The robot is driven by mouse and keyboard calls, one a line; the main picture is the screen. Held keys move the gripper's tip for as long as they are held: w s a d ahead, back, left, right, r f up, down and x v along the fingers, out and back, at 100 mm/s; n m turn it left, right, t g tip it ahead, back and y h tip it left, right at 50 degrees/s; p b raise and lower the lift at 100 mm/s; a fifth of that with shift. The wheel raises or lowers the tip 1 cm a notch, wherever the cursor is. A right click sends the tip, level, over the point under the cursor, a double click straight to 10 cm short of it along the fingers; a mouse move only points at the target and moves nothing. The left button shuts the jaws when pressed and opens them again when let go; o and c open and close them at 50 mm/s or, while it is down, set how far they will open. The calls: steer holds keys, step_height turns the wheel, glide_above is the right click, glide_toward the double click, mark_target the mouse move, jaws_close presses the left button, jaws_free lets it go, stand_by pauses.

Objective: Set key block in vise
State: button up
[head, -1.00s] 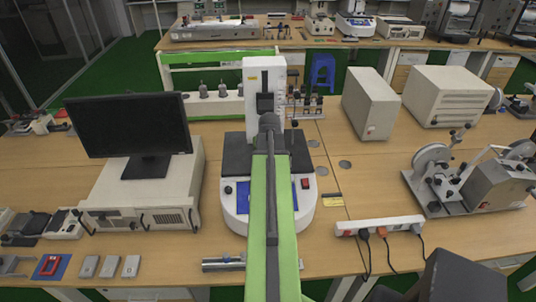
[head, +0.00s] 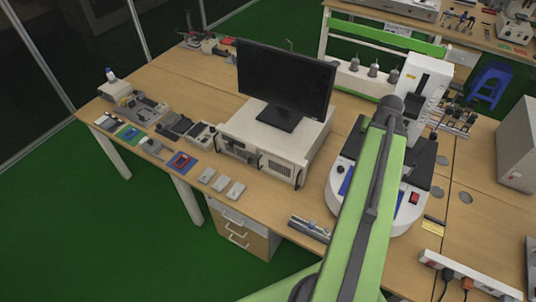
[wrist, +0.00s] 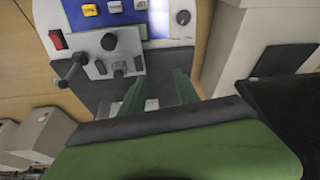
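I cannot pick out the key block or the vise with certainty. Several small items lie along the front left edge of the bench in the head view: a red piece on a blue mat (head: 182,162), grey flat blocks (head: 221,183), and grey metal fixtures (head: 172,127). A metal rail-like device (head: 308,229) lies at the front edge, left of my arm. In the wrist view my gripper (wrist: 159,88) shows two green fingers, apart with nothing visible between them, in front of a machine's control panel (wrist: 115,45). My gripper is not distinguishable in the head view.
A monitor (head: 285,85) stands on a white case (head: 270,148) left of my arm. A white testing machine (head: 422,85) stands behind my arm. A power strip (head: 470,275) lies at right. Green floor (head: 90,225) is open at lower left.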

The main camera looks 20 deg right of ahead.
steer(key=w+a+n+y, duration=0.15)
steer(key=w+a, duration=0.25)
steer(key=a, duration=0.5)
steer(key=w+a+f+n, duration=0.15)
steer(key=w+a, duration=0.25)
steer(key=a, duration=0.5)
steer(key=w+a+n+y, duration=0.1)
steer(key=w+a+n, duration=0.1)
steer(key=w+a, duration=0.5)
steer(key=s+a+n+g, duration=0.2)
steer(key=s+a+n, duration=0.1)
steer(key=a, duration=1.9)
steer(key=shift+n+g, duration=0.3)
steer(key=shift+n, duration=0.2)
steer(key=shift+a+r, duration=0.1)
step_height(320, 180, down, 13)
steer(key=b, duration=1.3)
steer(key=shift+s, duration=0.15)
